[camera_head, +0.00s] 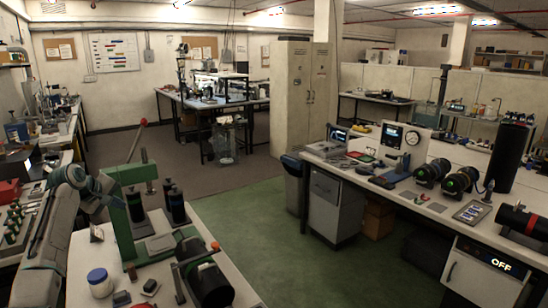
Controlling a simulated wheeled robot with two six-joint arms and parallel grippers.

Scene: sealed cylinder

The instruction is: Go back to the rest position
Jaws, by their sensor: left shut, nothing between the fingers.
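My left arm comes in from the lower left and bends over the near workbench (160,281). My left gripper (119,203) is at its end, beside the green press (122,228) with the red-tipped lever. It looks shut and holds nothing that I can see; its fingertips are small and hard to make out against the press. My right gripper is not in view. A black cylinder (209,285) lies on the near bench's right side.
Across a clear green floor (270,240), the right bench holds a tall black cylinder (508,157), lying black cylinders (461,182) and a white gauge box (404,141).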

